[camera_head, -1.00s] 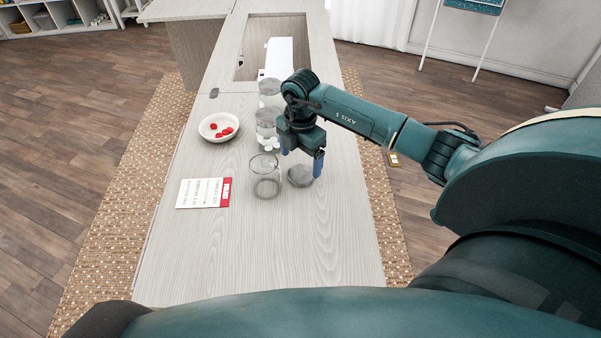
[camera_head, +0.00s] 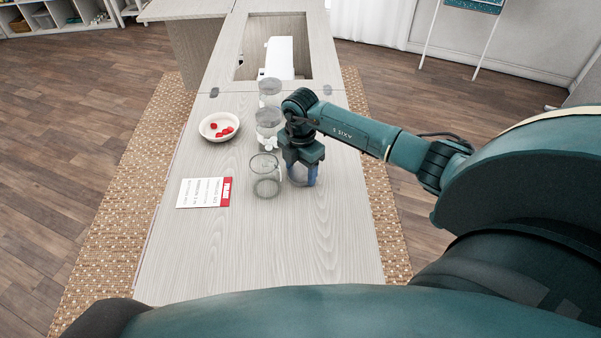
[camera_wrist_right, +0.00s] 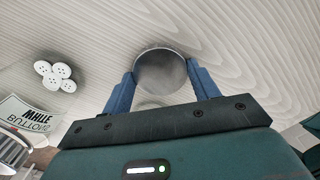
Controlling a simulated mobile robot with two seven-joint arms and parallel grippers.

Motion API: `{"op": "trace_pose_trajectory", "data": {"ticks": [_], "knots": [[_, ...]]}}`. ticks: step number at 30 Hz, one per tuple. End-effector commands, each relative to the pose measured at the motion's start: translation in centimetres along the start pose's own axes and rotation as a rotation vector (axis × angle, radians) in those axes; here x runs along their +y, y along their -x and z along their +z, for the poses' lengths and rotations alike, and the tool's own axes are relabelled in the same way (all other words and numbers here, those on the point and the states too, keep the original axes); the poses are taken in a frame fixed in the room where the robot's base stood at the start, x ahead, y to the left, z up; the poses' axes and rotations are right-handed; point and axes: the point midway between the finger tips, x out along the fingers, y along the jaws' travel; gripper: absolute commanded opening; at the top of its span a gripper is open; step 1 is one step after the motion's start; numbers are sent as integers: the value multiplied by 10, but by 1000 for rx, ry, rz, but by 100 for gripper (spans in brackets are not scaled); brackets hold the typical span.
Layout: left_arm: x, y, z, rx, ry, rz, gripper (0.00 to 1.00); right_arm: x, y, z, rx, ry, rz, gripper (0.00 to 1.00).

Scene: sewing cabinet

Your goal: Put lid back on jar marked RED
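A round grey lid (camera_wrist_right: 160,72) lies flat on the light wood top, between the two blue fingers of my right gripper (camera_wrist_right: 160,70) in the right wrist view. The fingertips sit right at its opposite edges; whether they press on it I cannot tell. In the head view the right gripper (camera_head: 303,178) is low over the top and largely hides the lid. An open, empty-looking clear glass jar (camera_head: 266,178) stands upright just left of the gripper. No RED marking is readable on it. My left gripper is not in view.
Two more glass jars (camera_head: 269,122) (camera_head: 270,88) stand behind, near white buttons (camera_head: 270,144). A white bowl (camera_head: 207,133) with red buttons and a card with a red strip (camera_head: 203,192) lie left. An upside-down label reads WHITE BUTTONS (camera_wrist_right: 28,116). The front top is clear.

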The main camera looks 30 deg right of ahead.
Motion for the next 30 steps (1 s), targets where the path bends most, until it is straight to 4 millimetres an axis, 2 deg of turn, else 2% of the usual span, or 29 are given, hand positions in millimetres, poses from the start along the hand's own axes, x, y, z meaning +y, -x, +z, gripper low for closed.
{"op": "trace_pose_trajectory", "data": {"ticks": [1, 7, 16, 30], "knots": [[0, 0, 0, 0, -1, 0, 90, 0, 0, 0, 0, 0, 0, 54], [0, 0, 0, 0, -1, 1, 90, 0, 0, 0, 0, 0, 0, 38], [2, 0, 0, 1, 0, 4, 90, 1, 7, 1, -1, 0, 3, 38], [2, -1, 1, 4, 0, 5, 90, 1, 89, 1, -1, -1, 2, 38]]}}
